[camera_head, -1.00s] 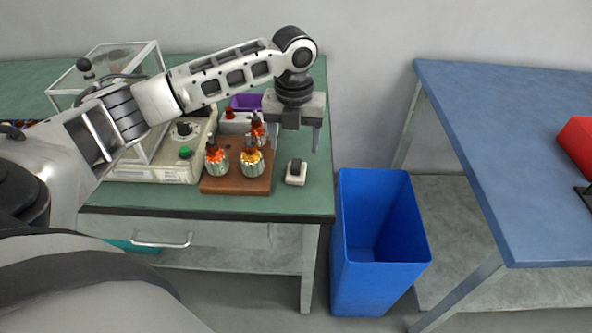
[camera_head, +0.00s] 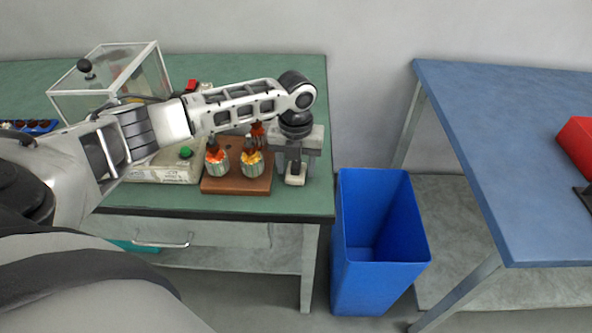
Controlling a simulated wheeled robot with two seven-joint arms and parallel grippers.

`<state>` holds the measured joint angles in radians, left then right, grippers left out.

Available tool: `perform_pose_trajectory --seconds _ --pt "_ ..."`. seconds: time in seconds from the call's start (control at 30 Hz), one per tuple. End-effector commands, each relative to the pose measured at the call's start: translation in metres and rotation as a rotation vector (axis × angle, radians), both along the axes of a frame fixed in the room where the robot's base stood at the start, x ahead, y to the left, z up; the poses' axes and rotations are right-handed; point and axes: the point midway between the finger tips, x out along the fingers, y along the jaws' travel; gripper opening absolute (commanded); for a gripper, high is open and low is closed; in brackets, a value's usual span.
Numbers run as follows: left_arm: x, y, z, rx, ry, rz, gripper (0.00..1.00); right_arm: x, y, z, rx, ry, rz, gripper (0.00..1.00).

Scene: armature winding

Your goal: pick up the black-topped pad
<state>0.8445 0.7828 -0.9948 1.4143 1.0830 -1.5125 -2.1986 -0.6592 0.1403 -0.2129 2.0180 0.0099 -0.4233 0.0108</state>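The black-topped pad (camera_head: 296,179) is a small white block with a dark top. It sits on the green table near its right edge, just right of the wooden board. My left gripper (camera_head: 294,173) is over it, pointing down, with its two fingers apart and one on each side of the pad. The gripper body hides part of the pad's top. Whether the fingers touch the pad cannot be made out. My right gripper is not in view.
A brown wooden board (camera_head: 232,187) with several wound armatures stands close on the left. A beige machine (camera_head: 150,174) and a clear box (camera_head: 80,103) are farther left. A blue bin (camera_head: 385,275) stands on the floor to the right, before a blue table (camera_head: 500,130).

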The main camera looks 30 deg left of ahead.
Motion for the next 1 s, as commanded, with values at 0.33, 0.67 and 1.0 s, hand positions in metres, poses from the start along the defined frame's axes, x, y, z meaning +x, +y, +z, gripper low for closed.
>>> perform_pose_trajectory --seconds 0.33,0.67,1.0 --pt "0.0 0.0 0.001 0.0 -0.001 0.001 0.18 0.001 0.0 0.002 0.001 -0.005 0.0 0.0" --pt "0.002 0.0 0.02 -0.001 -0.006 0.001 0.18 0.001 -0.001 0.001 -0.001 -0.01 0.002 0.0" --pt "-0.05 -0.001 0.093 0.002 -0.006 -0.002 0.18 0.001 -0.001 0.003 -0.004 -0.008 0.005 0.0"
